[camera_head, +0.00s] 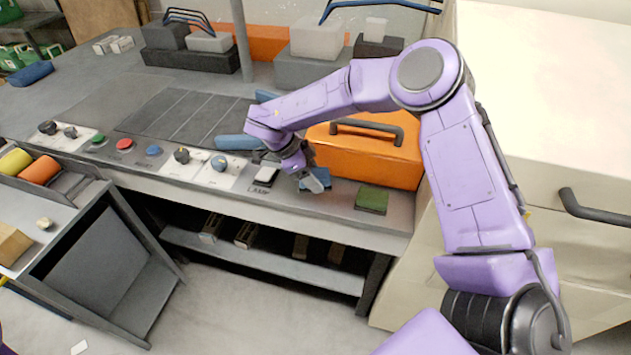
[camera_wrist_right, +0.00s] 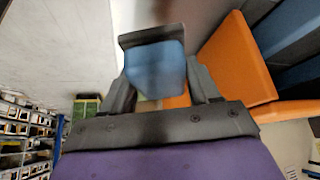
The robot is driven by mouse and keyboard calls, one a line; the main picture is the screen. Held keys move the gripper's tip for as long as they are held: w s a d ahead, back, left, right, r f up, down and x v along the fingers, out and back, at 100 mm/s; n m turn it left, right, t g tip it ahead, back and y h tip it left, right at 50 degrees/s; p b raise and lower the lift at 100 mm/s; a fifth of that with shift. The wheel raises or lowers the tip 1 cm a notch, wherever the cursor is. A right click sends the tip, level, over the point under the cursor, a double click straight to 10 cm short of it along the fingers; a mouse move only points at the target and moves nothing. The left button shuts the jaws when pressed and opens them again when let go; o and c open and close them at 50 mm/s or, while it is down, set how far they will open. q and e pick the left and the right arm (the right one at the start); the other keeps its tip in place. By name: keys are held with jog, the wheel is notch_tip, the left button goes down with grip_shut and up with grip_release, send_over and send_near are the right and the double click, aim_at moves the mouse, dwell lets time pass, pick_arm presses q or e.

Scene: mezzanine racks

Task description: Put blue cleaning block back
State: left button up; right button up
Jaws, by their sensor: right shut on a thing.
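The blue cleaning block (camera_head: 320,177) is at the front of the grey bench, between the lamp switch and a green block. My right gripper (camera_head: 313,182) reaches down to it from above and is shut on it. In the right wrist view the blue block (camera_wrist_right: 155,72) sits between the two dark fingers (camera_wrist_right: 160,88). I cannot tell whether it touches the bench top. My left gripper is not in view.
An orange toolbox (camera_head: 375,153) stands close behind the gripper. A green block (camera_head: 372,199) lies to the right on the bench. A white lamp switch (camera_head: 265,176) and several knobs line the front edge. A cream cabinet (camera_head: 560,130) bounds the right.

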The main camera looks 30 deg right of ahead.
jog(key=f, duration=0.2)
jog(key=d+f, duration=0.1)
jog(key=shift+s+f+p, duration=0.2)
jog(key=shift+f+p, duration=0.1)
jog(key=shift+f, duration=0.05)
jog(key=shift+w+f, duration=0.1)
jog(key=shift+f, duration=0.05)
jog(key=shift+a, duration=0.1)
jog(key=shift+f, duration=0.15)
jog(key=o, duration=1.1)
jog(key=shift+o, duration=0.2)
jog(key=shift+r, duration=0.2)
jog(key=shift+w+a+r, duration=0.1)
jog(key=shift+a+r, duration=0.05)
jog(key=shift+r, duration=0.15)
jog(key=b+v, duration=0.2)
jog(key=v, duration=0.9)
jog(key=shift+r, duration=0.15)
